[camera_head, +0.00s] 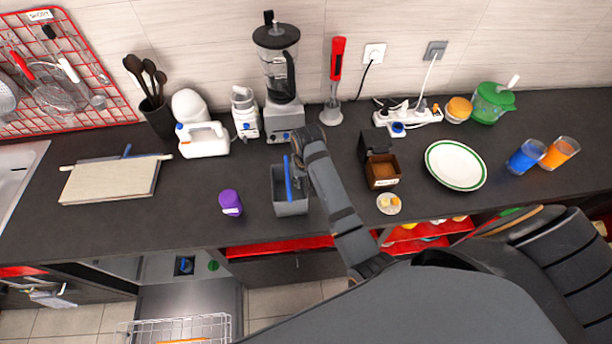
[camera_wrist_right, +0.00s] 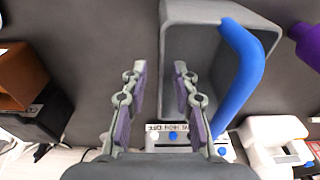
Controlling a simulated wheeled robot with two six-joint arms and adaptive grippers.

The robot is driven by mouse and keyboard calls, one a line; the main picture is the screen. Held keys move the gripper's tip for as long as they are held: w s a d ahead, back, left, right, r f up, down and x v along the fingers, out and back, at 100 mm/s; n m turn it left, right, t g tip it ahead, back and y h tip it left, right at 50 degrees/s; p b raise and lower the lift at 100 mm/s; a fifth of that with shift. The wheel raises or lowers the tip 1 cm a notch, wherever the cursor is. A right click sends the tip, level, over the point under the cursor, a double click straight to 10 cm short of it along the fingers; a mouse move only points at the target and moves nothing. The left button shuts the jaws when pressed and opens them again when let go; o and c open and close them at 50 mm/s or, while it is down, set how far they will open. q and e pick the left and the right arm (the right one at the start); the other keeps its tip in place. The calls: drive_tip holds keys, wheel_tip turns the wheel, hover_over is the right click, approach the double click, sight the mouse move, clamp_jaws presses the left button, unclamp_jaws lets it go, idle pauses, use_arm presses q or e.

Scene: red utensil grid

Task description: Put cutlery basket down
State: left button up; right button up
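The grey cutlery basket (camera_head: 291,208) with a blue handle (camera_head: 288,178) is on the dark counter near its front edge, left of my right arm. In the right wrist view, the basket (camera_wrist_right: 192,12) fills the upper middle and its blue handle (camera_wrist_right: 240,75) is on the right. My right gripper (camera_wrist_right: 159,68) is open, with its fingers apart. The near left side of the basket shows between and beyond the fingers; I cannot tell if they touch it. The handle is outside the fingers. In the head view, the gripper (camera_head: 299,178) is partly hidden at the basket's right side. My left gripper is not in view.
A purple jar (camera_head: 230,203) stands close left of the basket. A blender (camera_head: 279,75) stands behind it, and a brown box (camera_head: 382,171) and small dish (camera_head: 389,204) are to the right. A cutting board (camera_head: 112,180) lies left. An open dishwasher (camera_head: 188,300) is below.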

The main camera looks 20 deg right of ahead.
drive_tip(key=r, duration=0.2)
drive_tip(key=r+b, duration=0.1)
drive_tip(key=r, duration=0.3)
drive_tip(key=shift+s+r, duration=0.2)
drive_tip(key=shift+s, duration=0.1)
drive_tip(key=shift+s+r, duration=0.15)
drive_tip(key=shift+r, duration=0.3)
